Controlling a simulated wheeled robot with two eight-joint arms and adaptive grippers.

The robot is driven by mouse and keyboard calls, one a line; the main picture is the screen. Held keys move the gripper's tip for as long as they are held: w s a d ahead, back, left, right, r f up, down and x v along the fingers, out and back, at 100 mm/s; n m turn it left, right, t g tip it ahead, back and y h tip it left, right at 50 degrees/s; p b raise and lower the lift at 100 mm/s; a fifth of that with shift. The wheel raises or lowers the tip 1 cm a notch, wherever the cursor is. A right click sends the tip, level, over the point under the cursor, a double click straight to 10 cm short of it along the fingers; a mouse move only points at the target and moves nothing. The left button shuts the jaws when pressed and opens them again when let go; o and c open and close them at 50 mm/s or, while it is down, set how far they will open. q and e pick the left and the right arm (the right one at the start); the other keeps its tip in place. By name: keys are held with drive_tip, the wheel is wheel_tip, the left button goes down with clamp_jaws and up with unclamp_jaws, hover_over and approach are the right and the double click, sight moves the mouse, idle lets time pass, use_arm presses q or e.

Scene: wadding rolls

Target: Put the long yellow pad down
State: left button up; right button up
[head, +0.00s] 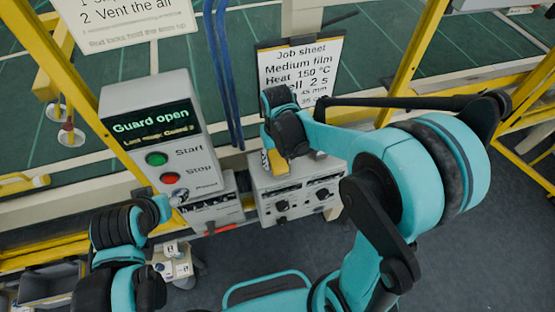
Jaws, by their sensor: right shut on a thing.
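A yellow pad (274,163) shows as a small piece just below my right gripper (279,151), above the top of a grey control box. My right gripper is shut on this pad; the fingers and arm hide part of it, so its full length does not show. I cannot tell whether the pad touches the box. My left gripper (177,198) is at the lower left, in front of the grey panel's lower edge. Its fingers are too small and covered to tell whether they are open or shut.
A grey panel (142,108) reads "Guard open" and has Start and Stop buttons. A control box with knobs (292,194) stands right of it. A job sheet (295,68) hangs behind my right gripper. Yellow frame posts (413,62) stand around. Dark floor shows below.

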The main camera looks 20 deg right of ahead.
drive_tip(key=shift+s, duration=0.1)
drive_tip(key=o, duration=1.3)
drive_tip(key=shift+f, duration=0.1)
drive_tip(key=shift+c, duration=0.2)
drive_tip(key=shift+r, duration=0.45)
wheel_tip(320, 180, up, 11)
drive_tip(key=p, duration=0.2)
drive_tip(key=t, duration=0.6)
approach(278, 160)
drive_tip(key=s+d+r, duration=0.4)
drive_tip(key=shift+s+d+f+t, duration=0.15)
drive_tip(key=shift+s+d+t, duration=0.15)
drive_tip(key=shift+s+t, duration=0.3)
